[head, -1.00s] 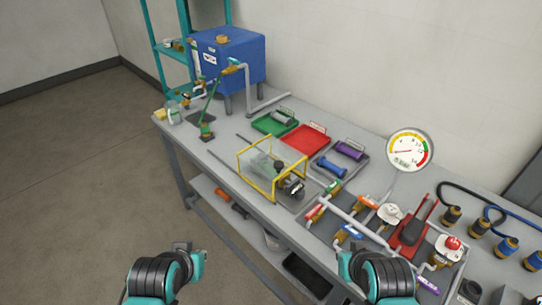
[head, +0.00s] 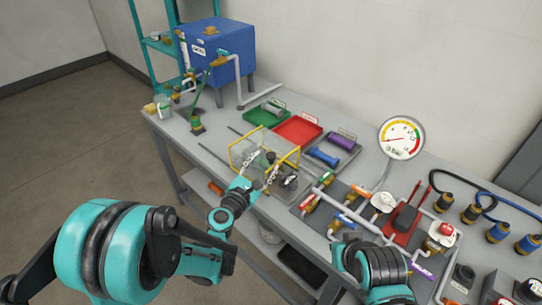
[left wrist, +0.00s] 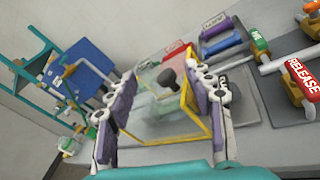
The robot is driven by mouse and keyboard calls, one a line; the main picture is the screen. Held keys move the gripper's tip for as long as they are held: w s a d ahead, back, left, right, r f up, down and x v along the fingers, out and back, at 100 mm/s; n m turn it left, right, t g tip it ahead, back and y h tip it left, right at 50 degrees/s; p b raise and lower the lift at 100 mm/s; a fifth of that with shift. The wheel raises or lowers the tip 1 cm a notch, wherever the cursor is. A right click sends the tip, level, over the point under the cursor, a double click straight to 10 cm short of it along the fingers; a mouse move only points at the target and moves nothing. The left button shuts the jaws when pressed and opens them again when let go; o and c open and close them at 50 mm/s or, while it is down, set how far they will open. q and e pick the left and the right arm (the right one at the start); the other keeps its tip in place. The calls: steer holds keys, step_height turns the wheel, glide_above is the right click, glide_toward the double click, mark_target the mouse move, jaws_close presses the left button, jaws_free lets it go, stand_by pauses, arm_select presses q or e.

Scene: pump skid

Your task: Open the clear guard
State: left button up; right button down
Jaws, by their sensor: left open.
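The clear guard, a see-through box with a yellow frame (head: 292,153), stands on the bench in the head view. It covers pump parts and shows closed. Its yellow frame also shows in the left wrist view (left wrist: 186,101). A dark round knob (left wrist: 167,78) on the guard shows between my left fingers in the left wrist view. My left gripper (head: 263,164) is open at the guard's near side, its two fingers apart on either side of the knob. I cannot tell whether they touch it. Of my right arm only a link shows; its gripper is not in view.
Green (head: 262,116), red (head: 291,133) and grey trays lie behind the guard. A blue tank (head: 220,62) stands at the back left. Open floor lies left of the bench.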

mark_target(269, 158)
arm_select(q)
steer(key=f+n, duration=0.1)
steer(key=n, duration=0.1)
steer(key=w+f+n, duration=0.1)
steer(key=n, duration=0.1)
steer(key=w+f+n+t+y, duration=0.1)
steer(key=f+n, duration=0.1)
steer(key=b+x, duration=0.1)
steer(key=x, duration=0.6)
steer(key=shift+w+r, duration=0.2)
jaws_close()
